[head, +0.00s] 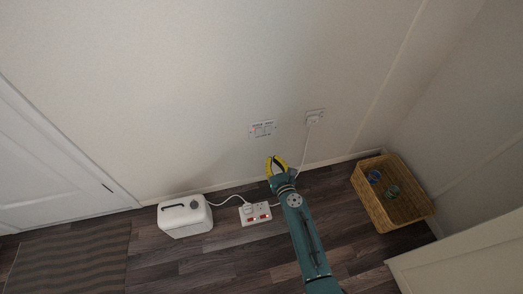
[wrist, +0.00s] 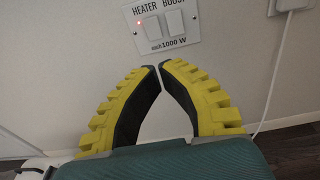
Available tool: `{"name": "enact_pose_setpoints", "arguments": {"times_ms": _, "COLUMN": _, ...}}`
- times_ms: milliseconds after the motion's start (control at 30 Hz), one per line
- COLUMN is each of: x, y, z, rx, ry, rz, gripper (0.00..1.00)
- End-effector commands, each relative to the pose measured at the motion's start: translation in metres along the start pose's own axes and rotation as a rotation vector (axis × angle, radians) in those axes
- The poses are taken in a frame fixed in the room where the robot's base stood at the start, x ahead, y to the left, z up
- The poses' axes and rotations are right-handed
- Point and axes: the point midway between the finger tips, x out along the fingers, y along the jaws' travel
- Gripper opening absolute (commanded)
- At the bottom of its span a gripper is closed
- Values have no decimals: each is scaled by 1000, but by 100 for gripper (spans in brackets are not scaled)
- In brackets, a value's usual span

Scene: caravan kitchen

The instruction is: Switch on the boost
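A white wall plate (head: 263,129) labelled HEATER and BOOST carries two white rocker switches. In the wrist view the heater switch (wrist: 152,30) is on the left, with a lit red light beside it. The boost switch (wrist: 175,22) is on the right, with no lit light visible beside it. My gripper (wrist: 157,67) has yellow ribbed fingers with black inner pads; its tips are nearly together, with only a narrow gap and nothing between them. In the wrist view the tips appear just below the plate's lower edge; I see no contact with it.
A plugged socket (head: 313,117) is right of the plate, its white cable hanging down. A wicker basket (head: 376,206) is at the right. The wall around the plate is clear.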

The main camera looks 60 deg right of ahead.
Motion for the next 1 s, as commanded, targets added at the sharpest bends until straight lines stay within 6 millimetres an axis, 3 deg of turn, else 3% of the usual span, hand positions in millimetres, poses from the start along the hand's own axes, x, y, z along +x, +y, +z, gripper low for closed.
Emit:
{"name": "enact_pose_setpoints", "arguments": {"times_ms": 33, "x": 1, "y": -10, "z": -13, "rx": 1, "ry": -2, "rz": -15, "gripper": 0}}
{"name": "enact_pose_setpoints", "arguments": {"times_ms": 133, "x": 1, "y": -18, "z": -16, "rx": 2, "ry": -2, "rz": -28, "gripper": 0}}
{"name": "enact_pose_setpoints", "arguments": {"times_ms": 567, "x": 7, "y": -19, "z": -15, "rx": 1, "ry": -3, "rz": -29, "gripper": 0}}
{"name": "enact_pose_setpoints", "arguments": {"times_ms": 1000, "x": 86, "y": -21, "z": -21, "rx": 1, "ry": -4, "rz": -28, "gripper": 0}}
